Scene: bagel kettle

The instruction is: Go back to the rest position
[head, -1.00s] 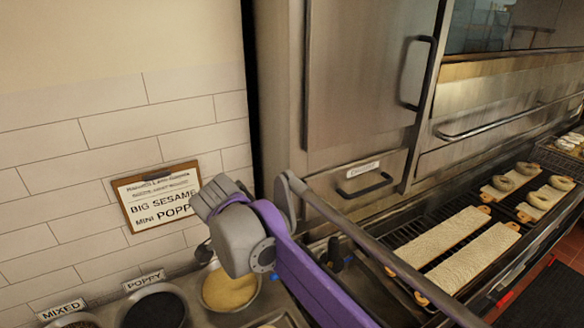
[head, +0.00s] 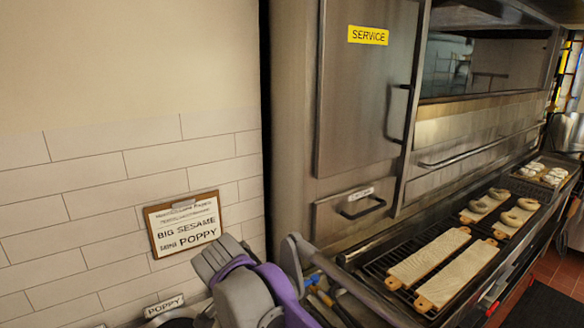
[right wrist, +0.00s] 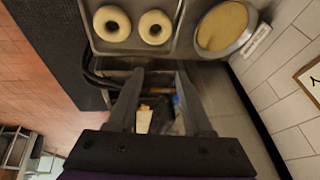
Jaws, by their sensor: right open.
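My right gripper (right wrist: 160,78) shows in the right wrist view. Its two fingers are apart, with nothing held between them. Below the fingers are a metal edge and some small items, one blue and one pale, too unclear to name. In the head view, a purple and grey part of my arm (head: 255,295) stands at the bottom middle, in front of the counter; its fingers cannot be made out there. My left gripper is not in view.
Two bagels (right wrist: 155,27) lie on a metal tray beside a bowl of sesame (right wrist: 222,25). In the head view, two long boards (head: 455,275) and several bagels (head: 490,203) lie on dark racks at the right. A steel oven (head: 365,110) stands behind; a clipboard (head: 184,226) is on the wall.

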